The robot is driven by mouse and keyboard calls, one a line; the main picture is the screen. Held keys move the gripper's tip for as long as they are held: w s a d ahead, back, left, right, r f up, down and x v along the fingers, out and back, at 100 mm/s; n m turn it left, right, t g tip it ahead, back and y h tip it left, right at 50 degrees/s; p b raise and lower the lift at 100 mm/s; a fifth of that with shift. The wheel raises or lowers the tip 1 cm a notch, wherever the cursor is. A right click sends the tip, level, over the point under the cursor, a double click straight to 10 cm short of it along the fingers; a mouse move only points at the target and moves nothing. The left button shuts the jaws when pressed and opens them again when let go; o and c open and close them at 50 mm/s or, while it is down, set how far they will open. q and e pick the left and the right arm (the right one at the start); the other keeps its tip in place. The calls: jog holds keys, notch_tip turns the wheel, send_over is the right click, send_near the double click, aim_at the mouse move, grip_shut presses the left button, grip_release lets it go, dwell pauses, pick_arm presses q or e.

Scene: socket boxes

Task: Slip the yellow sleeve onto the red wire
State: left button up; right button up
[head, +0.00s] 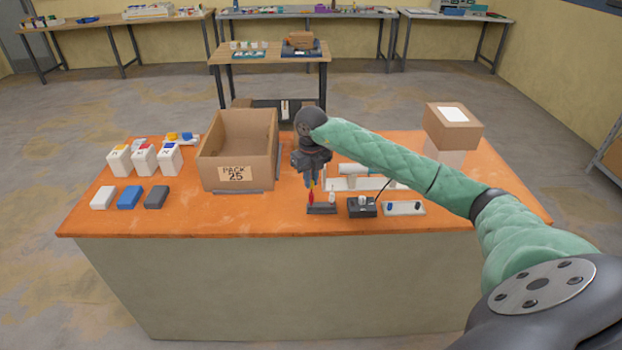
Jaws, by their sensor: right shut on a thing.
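My right gripper (312,180) points straight down over the front middle of the orange table. It is shut on the small yellow sleeve (312,187), of which only a little shows at the fingertips. The red wire (311,198) stands upright in a dark holder (322,210) right below the sleeve. The sleeve and the wire look in line, but at this size I cannot tell whether the sleeve is around the wire's tip or just above it. My left gripper is not in view.
A white piece (332,197) stands on the same holder. A black box (362,207) with a cable and a white plate (404,208) are to the right. An open "PACK 25" carton (236,175) is to the left. The orange table (270,215) is bare in front of the carton.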

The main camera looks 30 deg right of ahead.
jog(key=shift+f+b, duration=0.55)
jog(key=shift+f, duration=0.2)
dwell(0.4)
jog(key=o, duration=1.2)
jog(key=shift+r+p, duration=1.2)
jog(key=shift+r, duration=2.6)
jog(key=shift+f, duration=0.1)
